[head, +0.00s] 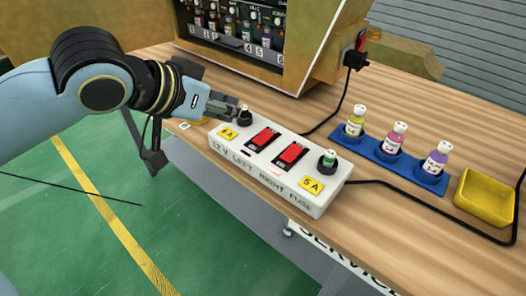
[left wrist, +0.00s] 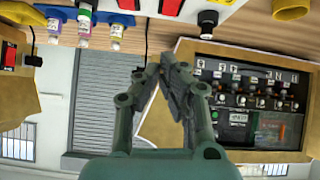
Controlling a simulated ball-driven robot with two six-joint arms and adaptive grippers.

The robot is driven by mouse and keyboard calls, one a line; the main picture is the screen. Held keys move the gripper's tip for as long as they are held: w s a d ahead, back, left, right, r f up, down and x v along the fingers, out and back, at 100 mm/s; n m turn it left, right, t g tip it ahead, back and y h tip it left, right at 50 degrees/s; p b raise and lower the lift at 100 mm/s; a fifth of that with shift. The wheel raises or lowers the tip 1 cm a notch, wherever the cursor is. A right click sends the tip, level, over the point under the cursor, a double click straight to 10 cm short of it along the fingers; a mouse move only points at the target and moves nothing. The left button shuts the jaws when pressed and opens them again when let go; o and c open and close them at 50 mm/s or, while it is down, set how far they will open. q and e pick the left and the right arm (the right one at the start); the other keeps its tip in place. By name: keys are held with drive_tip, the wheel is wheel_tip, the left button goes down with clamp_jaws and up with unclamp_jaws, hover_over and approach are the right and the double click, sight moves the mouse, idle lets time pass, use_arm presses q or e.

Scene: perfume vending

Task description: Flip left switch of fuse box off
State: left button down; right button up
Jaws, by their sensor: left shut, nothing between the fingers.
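The white fuse box (head: 258,170) lies on the wooden table near its front edge, lettered "12V LEFT RIGHT FUSE". Its left switch (head: 263,138) and right switch (head: 290,154) are red rockers in black frames. I cannot tell for sure which way each rocker is tipped. My left gripper (head: 234,105) is shut and empty, close to the black knob at the box's left end, to the left of the left switch. In the left wrist view the shut fingers (left wrist: 170,62) are below the box (left wrist: 188,10), which is cut off at the top. My right gripper is not visible.
A vending cabinet (head: 293,50) stands behind the box. A blue tray (head: 368,151) with three small bottles and a yellow dish (head: 484,197) are to the right. Black cables run from the box across the table. A black plug (head: 355,58) sits on the cabinet's side.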

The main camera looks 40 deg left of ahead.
use_arm(q)
drive_tip(key=w+m+b, duration=0.1)
drive_tip(key=b, duration=0.5)
hover_over(265, 137)
drive_tip(key=shift+t, duration=0.3)
drive_tip(key=f, duration=0.6)
drive_tip(key=shift+s+f, duration=0.3)
wheel_tip(265, 137, down, 2)
drive_tip(key=shift+w+f+b, duration=0.15)
drive_tip(key=shift+f+b, duration=0.1)
drive_tip(key=shift+b, duration=0.15)
drive_tip(key=shift+w+f, duration=0.1)
drive_tip(key=shift+f, duration=0.55)
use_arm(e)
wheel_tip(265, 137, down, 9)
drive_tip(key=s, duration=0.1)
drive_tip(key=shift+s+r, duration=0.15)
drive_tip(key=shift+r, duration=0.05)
